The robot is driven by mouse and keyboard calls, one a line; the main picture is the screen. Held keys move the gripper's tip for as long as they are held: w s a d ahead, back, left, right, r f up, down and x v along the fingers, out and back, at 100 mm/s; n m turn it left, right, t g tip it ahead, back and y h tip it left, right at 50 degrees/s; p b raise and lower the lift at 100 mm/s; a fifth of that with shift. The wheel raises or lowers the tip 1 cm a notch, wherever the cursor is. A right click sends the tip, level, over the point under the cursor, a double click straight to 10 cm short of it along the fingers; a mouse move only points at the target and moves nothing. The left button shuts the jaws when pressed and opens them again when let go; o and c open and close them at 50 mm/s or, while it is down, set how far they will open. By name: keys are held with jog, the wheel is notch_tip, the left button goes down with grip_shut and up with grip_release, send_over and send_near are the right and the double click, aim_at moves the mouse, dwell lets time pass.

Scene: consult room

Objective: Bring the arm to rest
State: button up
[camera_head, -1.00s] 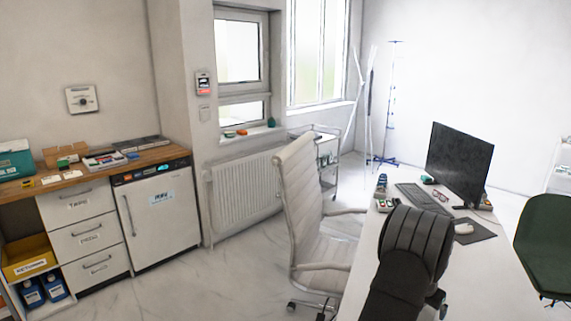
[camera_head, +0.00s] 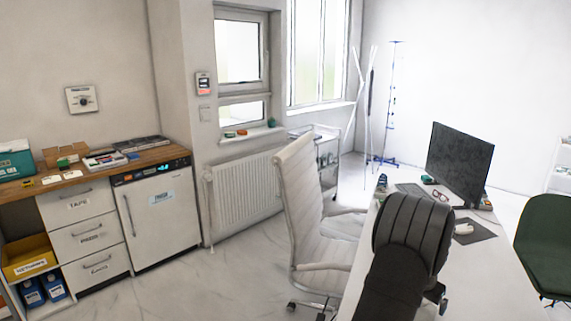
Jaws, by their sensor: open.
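My dark grey arm rises from the bottom of the picture, over the near part of the white desk (camera_head: 490,285). Its ribbed upper link is bent at the top and hides part of the desk. A small dark piece of my arm shows low on its right side. I cannot make out my gripper or its fingers; they seem hidden behind the arm. No held object shows.
A monitor (camera_head: 460,163), keyboard (camera_head: 411,190), mouse (camera_head: 463,229) and red glasses (camera_head: 440,195) are on the desk. A white chair (camera_head: 304,215) stands left of it, a green chair (camera_head: 546,240) right. A wooden counter (camera_head: 80,174) is far left.

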jog(key=v, duration=0.6)
jog(key=x, duration=1.2)
jog(key=shift+f, duration=0.2)
jog(key=shift+w+d+r, duration=0.1)
jog(key=shift+w+r, duration=0.05)
jog(key=shift+r, duration=0.1)
notch_tip(320, 180, up, 4)
jog(key=shift+f, duration=0.15)
jog(key=s+d+r+m+g, duration=0.1)
jog(key=s+d+r+m, duration=0.2)
jog(key=s, duration=0.7)
jog(key=s+d+r, duration=0.3)
jog(key=s+d, duration=0.3)
jog(key=s, duration=0.4)
jog(key=s+d+r+m+g, duration=0.15)
jog(key=s+d+r, duration=0.25)
jog(key=s, duration=0.6)
jog(key=shift+t+h, duration=0.4)
jog(key=shift+t, duration=0.05)
jog(key=w+f, duration=0.3)
jog(key=w, duration=0.2)
jog(key=w+f, duration=0.2)
jog(key=w, duration=0.1)
jog(key=shift+w+f, duration=0.25)
jog(key=shift+f, duration=0.15)
jog(key=shift+o, duration=0.2)
